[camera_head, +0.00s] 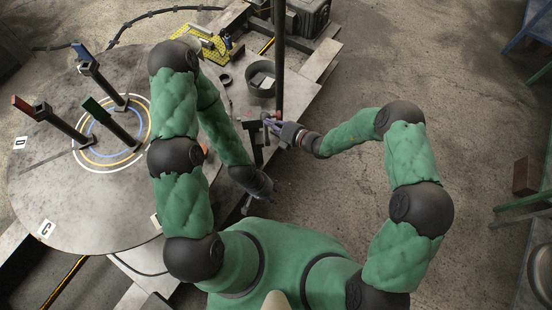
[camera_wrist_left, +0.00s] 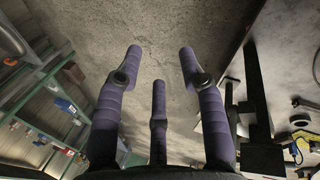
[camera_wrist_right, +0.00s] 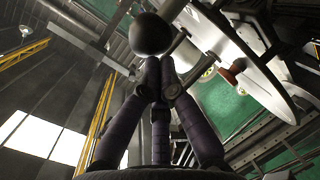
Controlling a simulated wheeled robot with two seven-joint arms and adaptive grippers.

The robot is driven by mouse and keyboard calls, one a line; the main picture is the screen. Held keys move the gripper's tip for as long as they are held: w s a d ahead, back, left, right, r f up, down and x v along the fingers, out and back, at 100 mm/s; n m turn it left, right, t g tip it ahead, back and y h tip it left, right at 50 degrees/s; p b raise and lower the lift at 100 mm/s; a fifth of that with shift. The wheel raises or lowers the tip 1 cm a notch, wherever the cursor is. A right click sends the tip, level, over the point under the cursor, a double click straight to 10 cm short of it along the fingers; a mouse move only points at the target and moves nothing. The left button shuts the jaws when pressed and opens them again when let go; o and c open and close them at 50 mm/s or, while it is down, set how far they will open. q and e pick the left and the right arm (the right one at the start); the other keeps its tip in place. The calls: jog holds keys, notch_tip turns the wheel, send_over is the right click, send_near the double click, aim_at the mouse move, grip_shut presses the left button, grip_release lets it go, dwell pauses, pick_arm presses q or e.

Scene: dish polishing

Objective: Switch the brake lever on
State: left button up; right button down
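The brake lever shows in the right wrist view as a round dark knob (camera_wrist_right: 152,34) at the fingertips. In the head view, dark metal parts beside the right hand at the table's right edge hide its outline. My right gripper (camera_head: 269,122) is there, and in the right wrist view (camera_wrist_right: 160,66) its fingers are drawn together just below the knob, closed on the lever. The exact contact is partly hidden. My left gripper (camera_wrist_left: 158,62) is open and empty, its fingers spread over bare floor in the left wrist view. In the head view the left hand (camera_head: 259,187) is low beside the table edge.
A round table (camera_head: 60,185) with several upright dark posts stands at the left. A vertical dark pole (camera_head: 279,50) rises just behind the right hand, next to a round container (camera_head: 261,69). The concrete floor (camera_head: 440,70) at the right is open.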

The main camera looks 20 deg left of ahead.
jog(key=shift+w+r, duration=0.3)
jog(key=shift+w, duration=0.05)
pick_arm(q)
jog(key=shift+s+r, duration=0.25)
jog(key=shift+s, duration=0.8)
pick_arm(e)
jog(key=v, duration=1.2)
jog(key=shift+s+f, duration=0.2)
jog(key=shift+s, duration=0.05)
jog(key=shift+s, duration=0.1)
